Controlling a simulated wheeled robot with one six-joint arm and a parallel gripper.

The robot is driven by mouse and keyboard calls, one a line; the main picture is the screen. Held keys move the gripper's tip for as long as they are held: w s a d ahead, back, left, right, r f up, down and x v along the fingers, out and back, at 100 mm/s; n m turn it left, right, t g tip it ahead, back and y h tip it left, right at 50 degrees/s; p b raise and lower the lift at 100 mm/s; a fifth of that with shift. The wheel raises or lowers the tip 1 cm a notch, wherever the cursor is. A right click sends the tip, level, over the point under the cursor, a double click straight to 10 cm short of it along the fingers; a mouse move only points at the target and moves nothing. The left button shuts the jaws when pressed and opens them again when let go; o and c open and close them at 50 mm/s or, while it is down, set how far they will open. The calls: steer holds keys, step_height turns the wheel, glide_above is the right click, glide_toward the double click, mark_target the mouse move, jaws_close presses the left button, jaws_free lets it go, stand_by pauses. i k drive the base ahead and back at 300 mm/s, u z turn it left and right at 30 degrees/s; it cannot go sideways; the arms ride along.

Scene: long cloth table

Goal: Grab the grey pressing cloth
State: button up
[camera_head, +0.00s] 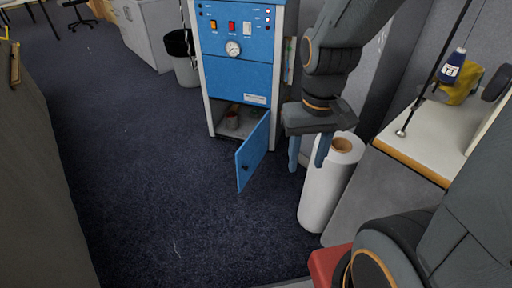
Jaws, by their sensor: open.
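My gripper (308,158) hangs from the arm at the upper centre right, its two blue fingers pointing down and apart. It is open with nothing between the fingers. It is in front of the upper part of an upright white roll (328,192) with a brown core; I cannot tell whether they touch. I cannot make out a grey pressing cloth for certain. A flat grey surface (385,192) lies to the right of the roll, but I cannot tell whether it is cloth.
A blue cabinet (235,75) stands at the back, its lower door (253,152) open. A bin (185,68) is left of it. A white worktop (425,135) at right holds a yellow object (460,88) and a blue thread spool (452,67). Dark carpet (140,170) at left is clear.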

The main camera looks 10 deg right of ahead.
mark_target(247, 126)
steer(key=u, duration=0.05)
steer(key=k, duration=0.45)
steer(key=u, duration=0.8)
steer(key=i, duration=5.7)
steer(key=z, duration=1.5)
